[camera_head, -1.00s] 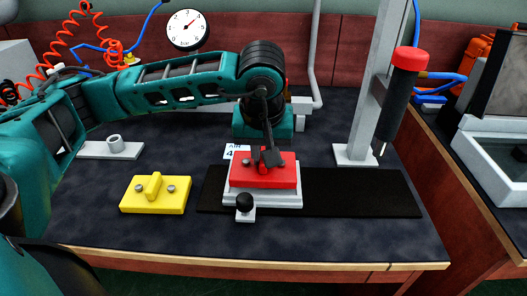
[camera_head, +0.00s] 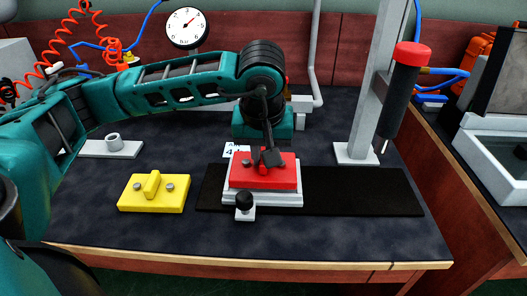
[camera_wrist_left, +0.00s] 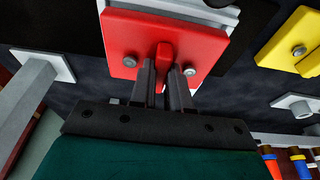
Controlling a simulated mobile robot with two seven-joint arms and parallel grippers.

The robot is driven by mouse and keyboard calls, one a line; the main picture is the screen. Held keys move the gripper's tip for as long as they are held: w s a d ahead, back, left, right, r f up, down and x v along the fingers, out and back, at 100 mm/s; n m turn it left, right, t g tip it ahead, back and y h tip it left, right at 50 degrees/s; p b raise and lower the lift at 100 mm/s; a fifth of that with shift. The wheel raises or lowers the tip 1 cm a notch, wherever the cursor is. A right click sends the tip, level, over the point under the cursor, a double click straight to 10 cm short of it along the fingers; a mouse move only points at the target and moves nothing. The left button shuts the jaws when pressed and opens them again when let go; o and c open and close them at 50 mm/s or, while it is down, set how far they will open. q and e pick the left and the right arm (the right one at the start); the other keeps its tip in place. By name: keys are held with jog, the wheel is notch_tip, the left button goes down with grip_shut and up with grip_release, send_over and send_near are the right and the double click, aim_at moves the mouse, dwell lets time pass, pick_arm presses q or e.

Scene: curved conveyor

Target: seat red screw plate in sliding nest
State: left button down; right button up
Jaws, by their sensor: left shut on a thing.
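The red screw plate (camera_head: 250,180) has two grey screws and a raised red grip tab in the middle. It lies on the white sliding nest (camera_head: 280,200), and I cannot tell whether it is fully down in it. My left gripper (camera_head: 268,160) is shut on the tab from above; the left wrist view shows its dark fingers (camera_wrist_left: 167,85) on either side of the red plate's tab (camera_wrist_left: 164,52). In that view a strip of the nest (camera_wrist_left: 190,8) shows past the plate's far edge. My right gripper is not in view.
The nest sits on a black track (camera_head: 360,192), free to the right. A black knob (camera_head: 244,200) stands at the nest's front. A yellow screw plate (camera_head: 153,193) lies to the left. A post with a red-topped driver (camera_head: 400,95) stands at the right.

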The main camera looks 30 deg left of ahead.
aim_at(263, 180)
pick_arm(q)
jog(key=shift+f+b, duration=0.7)
jog(key=shift+f, duration=0.1)
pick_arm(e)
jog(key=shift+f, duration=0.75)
pick_arm(q)
jog(key=c, duration=1)
grip_release()
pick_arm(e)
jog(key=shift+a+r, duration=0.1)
pick_arm(q)
jog(key=shift+r, duration=0.55)
jog(key=p+v, duration=0.3)
jog(key=v, duration=0.9)
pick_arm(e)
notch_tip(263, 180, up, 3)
pick_arm(q)
jog(key=shift+f, duration=0.1)
